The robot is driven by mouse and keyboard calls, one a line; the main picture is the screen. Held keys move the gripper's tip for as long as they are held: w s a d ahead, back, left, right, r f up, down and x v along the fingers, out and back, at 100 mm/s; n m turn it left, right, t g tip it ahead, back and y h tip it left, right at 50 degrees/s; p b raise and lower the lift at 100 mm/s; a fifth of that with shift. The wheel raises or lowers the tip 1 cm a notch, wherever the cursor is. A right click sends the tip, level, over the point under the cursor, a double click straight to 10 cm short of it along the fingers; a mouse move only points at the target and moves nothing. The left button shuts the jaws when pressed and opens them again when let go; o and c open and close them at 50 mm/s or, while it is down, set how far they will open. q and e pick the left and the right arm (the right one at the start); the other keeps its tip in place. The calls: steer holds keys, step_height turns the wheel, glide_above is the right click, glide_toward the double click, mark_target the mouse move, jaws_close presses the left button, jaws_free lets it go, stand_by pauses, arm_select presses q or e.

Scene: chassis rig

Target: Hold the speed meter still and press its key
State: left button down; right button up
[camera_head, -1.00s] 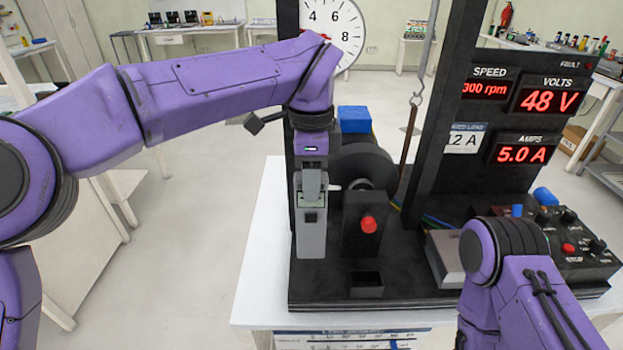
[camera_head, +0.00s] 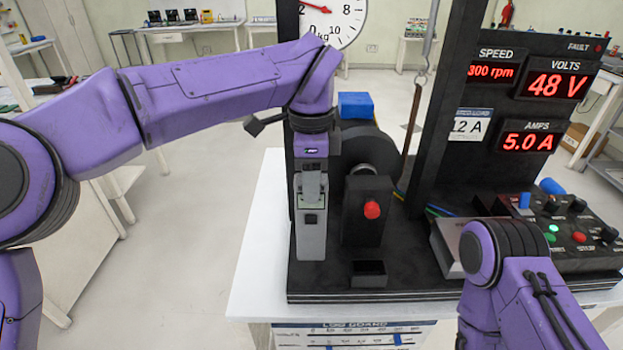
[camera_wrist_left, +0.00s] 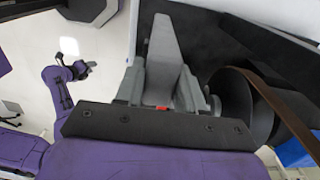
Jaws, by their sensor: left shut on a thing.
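The speed meter (camera_head: 311,238) is a grey hand-held device, upright at the left front of the black rig, with a small greenish display and a dark key on its front. My left gripper (camera_head: 312,190) is shut on its upper part from above. In the left wrist view the gripper's fingers (camera_wrist_left: 162,90) close around the grey meter (camera_wrist_left: 165,45). The red-tipped shaft end (camera_head: 372,209) is just right of the meter. My right arm shows at the lower right, but its gripper is hidden in the head view. A small dark arm end shows in the left wrist view, too small to judge.
A control panel (camera_head: 580,250) with knobs and lit buttons is at the right. Displays read 300 rpm (camera_head: 491,72), 48 V (camera_head: 557,86) and 5.0 A (camera_head: 531,140). A round dial (camera_head: 335,15) and a hanging hook are behind. The white table (camera_head: 255,235) is clear at left.

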mark_target(311, 222)
arm_select(q)
step_height(311, 222, down, 5)
steer(key=b, duration=0.4)
steer(key=shift+b, duration=0.35)
steer(key=shift+s+f, duration=0.15)
steer(key=shift+f, duration=0.05)
stand_by(1.6)
steer(key=c, duration=0.6)
jaws_free()
steer(key=shift+r, duration=0.2)
